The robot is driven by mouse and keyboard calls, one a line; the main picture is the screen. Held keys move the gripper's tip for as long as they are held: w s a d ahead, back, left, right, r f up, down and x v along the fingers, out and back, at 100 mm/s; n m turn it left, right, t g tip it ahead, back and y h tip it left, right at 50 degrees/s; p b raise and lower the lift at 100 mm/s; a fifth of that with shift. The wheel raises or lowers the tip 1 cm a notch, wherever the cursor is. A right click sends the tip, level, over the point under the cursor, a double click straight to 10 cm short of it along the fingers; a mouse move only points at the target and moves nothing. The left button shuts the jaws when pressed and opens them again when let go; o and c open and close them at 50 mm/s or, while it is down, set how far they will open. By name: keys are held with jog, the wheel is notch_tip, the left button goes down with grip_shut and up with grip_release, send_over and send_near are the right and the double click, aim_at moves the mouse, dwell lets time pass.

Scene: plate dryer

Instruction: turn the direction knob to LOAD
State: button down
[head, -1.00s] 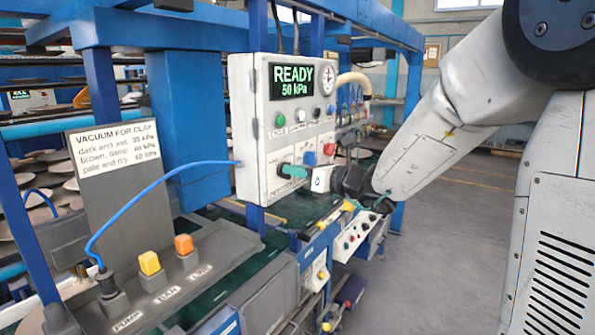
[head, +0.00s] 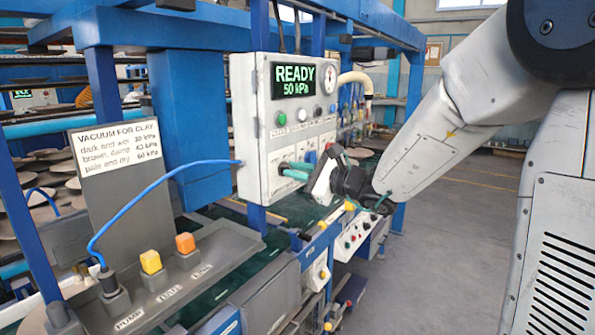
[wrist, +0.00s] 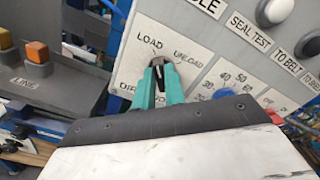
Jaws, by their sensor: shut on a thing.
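The direction knob (wrist: 158,70) is small and dark and sits on the pale control panel (head: 255,160). In the wrist view the LOAD label (wrist: 150,44) is above it and slightly left, and the UNLOAD label (wrist: 193,58) is up to its right. My gripper (wrist: 157,82) has teal fingers and is shut on the knob, one finger on each side. The head view shows my gripper (head: 295,171) at the lower part of the panel's front, tilted. The fingers hide much of the knob, so I cannot tell exactly where its pointer stands.
The panel's display (head: 293,79) reads READY 50 kPa beside a round gauge (head: 328,79). A blue knob (wrist: 224,93) is close to the right of my fingers.

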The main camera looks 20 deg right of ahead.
jog(key=shift+n, duration=0.5)
jog(key=shift+f, duration=0.1)
jog(key=c, duration=1.5)
grip_release()
jog(key=shift+o, duration=0.2)
jog(key=v, duration=0.8)
jog(key=shift+w, duration=0.1)
